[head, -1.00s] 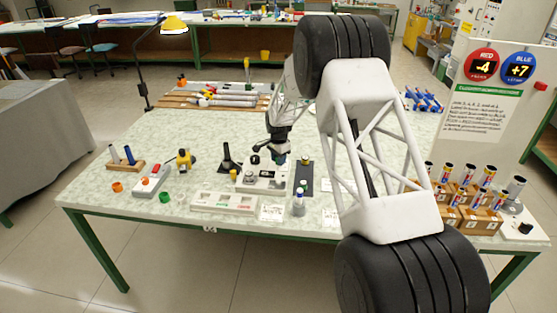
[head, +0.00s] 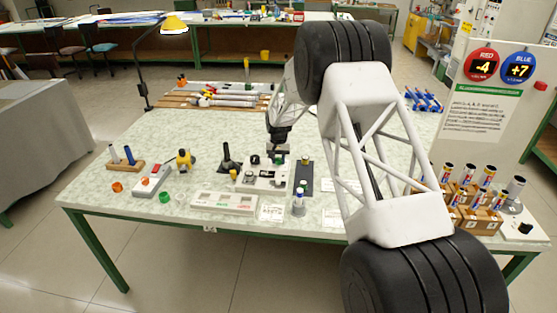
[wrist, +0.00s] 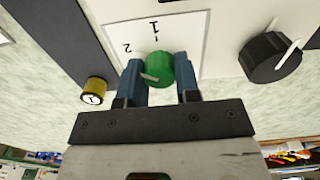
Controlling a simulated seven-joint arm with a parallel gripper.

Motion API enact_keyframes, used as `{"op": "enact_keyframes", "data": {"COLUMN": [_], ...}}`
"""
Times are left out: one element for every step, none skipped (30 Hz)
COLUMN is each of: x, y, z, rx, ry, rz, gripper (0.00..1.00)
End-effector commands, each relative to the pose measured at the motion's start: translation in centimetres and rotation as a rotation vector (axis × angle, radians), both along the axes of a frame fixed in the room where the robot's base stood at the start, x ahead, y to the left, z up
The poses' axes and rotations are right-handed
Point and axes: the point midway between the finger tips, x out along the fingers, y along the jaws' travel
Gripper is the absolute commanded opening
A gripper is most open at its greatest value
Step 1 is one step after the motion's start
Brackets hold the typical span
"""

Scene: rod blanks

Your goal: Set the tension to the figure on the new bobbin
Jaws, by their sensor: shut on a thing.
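In the wrist view my gripper (wrist: 161,80) has its two blue fingers shut on a green knob (wrist: 159,66), one on each side. A white line on the knob points left and slightly up in the picture. The knob sits on a white dial plate (wrist: 185,30) with the marks 1 and 2; other marks are hidden. A yellow bobbin-like cylinder (wrist: 94,92) lies left of the knob; its white top bears a figure that looks like 1. In the head view my gripper (head: 278,151) is down over the white device (head: 268,180).
In the head view a dark strip (head: 304,178) with small pieces lies right of the device. A white tray (head: 222,203) lies in front. A sign reads RED -4 (head: 483,67) and BLUE +7 (head: 518,68).

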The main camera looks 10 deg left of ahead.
Motion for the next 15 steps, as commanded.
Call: {"op": "enact_keyframes", "data": {"x": [-0.01,-0.01,-0.01,-0.01,0.0,0.0,0.0,0.0,0.0,0.0,0.0,0.0,0.0,0.0,0.0], "y": [0.0,0.0,0.0,0.0,0.0,0.0,0.0,0.0,0.0,0.0,0.0,0.0,0.0,0.0,0.0], "z": [0.01,0.01,0.01,0.02,0.02,0.02,0.02,0.02,0.02,0.02,0.02,0.02,0.02,0.02,0.02], "rx": [0.0,0.0,0.0,0.0,0.0,0.0,0.0,0.0,0.0,0.0,0.0,0.0,0.0,0.0,0.0], "ry": [0.0,0.0,0.0,0.0,0.0,0.0,0.0,0.0,0.0,0.0,0.0,0.0,0.0,0.0,0.0], "rz": [0.015,0.025,0.036,0.041,0.046,0.052,0.055,0.058,0.06,0.06,0.061,0.061,0.061,0.06,0.06], "gripper": [0.07,0.07,0.07,0.07,0.07,0.07,0.07,0.07,0.07,0.07,0.07,0.07,0.07,0.07,0.07]}}
